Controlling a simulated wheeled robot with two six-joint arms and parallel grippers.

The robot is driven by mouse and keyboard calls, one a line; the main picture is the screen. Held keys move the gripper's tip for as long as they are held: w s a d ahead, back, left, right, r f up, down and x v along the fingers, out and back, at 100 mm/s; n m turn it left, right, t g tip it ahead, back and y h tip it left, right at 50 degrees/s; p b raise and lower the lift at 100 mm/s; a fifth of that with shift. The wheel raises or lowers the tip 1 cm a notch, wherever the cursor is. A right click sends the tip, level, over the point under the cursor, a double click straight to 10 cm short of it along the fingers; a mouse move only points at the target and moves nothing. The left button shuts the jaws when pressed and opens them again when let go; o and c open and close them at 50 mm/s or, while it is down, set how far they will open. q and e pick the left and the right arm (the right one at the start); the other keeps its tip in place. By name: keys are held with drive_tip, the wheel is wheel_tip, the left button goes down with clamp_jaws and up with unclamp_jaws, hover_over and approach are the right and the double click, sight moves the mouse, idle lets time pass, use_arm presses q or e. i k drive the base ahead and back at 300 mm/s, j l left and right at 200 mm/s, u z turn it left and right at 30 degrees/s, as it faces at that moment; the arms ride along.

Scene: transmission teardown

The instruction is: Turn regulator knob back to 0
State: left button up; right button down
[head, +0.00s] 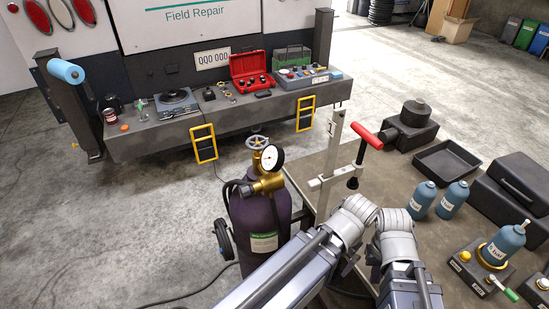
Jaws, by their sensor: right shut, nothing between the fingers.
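The purple gas cylinder (259,222) stands upright on a wheeled cart, left of my arm. On its top is the brass regulator (268,183) with a round white gauge (270,158); the needle reading is too small to tell. A dark rounded part (245,190) sits at the regulator's left, where a hose begins; I cannot tell whether it is the knob. A grey handwheel (257,142) sits above and behind the gauge. My right gripper (373,262) is shut and empty, right of the cylinder and apart from the regulator. My left gripper is not in view.
A brown-topped table (402,172) on the right holds a red T-handle (367,136), a black tray (446,160), blue bottles (453,198) and a dark case (517,180). A white post (334,150) rises behind my arm.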

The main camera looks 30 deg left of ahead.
sight(246, 191)
drive_tip(key=k+u, duration=0.1)
drive_tip(key=u, duration=1.6)
